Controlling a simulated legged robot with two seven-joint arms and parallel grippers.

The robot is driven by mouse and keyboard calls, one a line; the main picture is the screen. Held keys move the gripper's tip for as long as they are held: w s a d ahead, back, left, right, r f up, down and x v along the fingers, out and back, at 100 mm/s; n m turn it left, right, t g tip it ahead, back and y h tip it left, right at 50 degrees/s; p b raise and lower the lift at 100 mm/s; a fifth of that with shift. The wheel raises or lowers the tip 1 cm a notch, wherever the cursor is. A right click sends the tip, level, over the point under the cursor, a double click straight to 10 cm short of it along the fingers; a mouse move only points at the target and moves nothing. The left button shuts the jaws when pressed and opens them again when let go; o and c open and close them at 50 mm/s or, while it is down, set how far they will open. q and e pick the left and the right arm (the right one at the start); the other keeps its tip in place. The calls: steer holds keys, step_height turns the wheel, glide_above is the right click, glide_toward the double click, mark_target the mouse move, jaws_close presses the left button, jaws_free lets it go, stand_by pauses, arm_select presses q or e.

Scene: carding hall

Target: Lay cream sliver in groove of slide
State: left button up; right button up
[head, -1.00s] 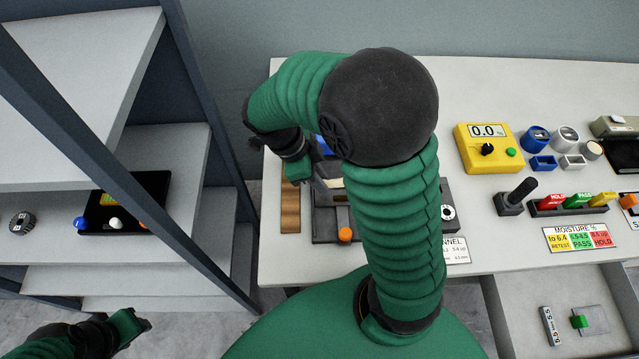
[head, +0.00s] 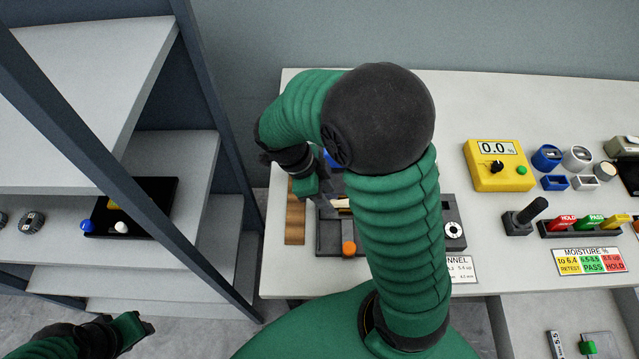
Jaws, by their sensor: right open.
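The cream sliver (head: 341,203) shows as a small pale strip beside the tip of my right gripper (head: 326,198). The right gripper is open at the dark grey slide device (head: 326,240), which has an orange knob (head: 349,248) at its front. My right arm covers much of the device, so the groove and whether the sliver lies in it cannot be told. My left gripper (head: 142,323) is low at the left, away from the table, its jaws too unclear to read.
A wooden strip (head: 295,212) lies left of the device. A yellow meter (head: 499,165) reading 0.0, blue and white cups, and a HOLD/PASS lever block (head: 580,226) stand to the right. A shelf rack (head: 170,210) with a black tray (head: 160,190) is at left.

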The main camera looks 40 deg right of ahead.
steer(key=v, duration=1)
steer(key=s+a+f+n+t+y, duration=0.1)
steer(key=a+f+n, duration=0.1)
steer(key=n, duration=0.5)
steer(key=s+a+f+n+t+y, duration=0.1)
steer(key=a+f+n+t, duration=0.1)
steer(key=n, duration=0.6)
steer(key=a+f+n+t+y, duration=0.1)
steer(key=f+n, duration=0.3)
steer(key=n, duration=0.4)
steer(key=shift+s+a+f+t, duration=0.3)
steer(key=shift+s+a+t, duration=0.1)
steer(key=shift+a+t, duration=0.15)
steer(key=n, duration=0.3)
steer(key=shift+s+a+f+t+y, duration=0.1)
steer(key=shift+a+f+t+y, duration=0.1)
steer(key=shift+f+t+y, duration=0.1)
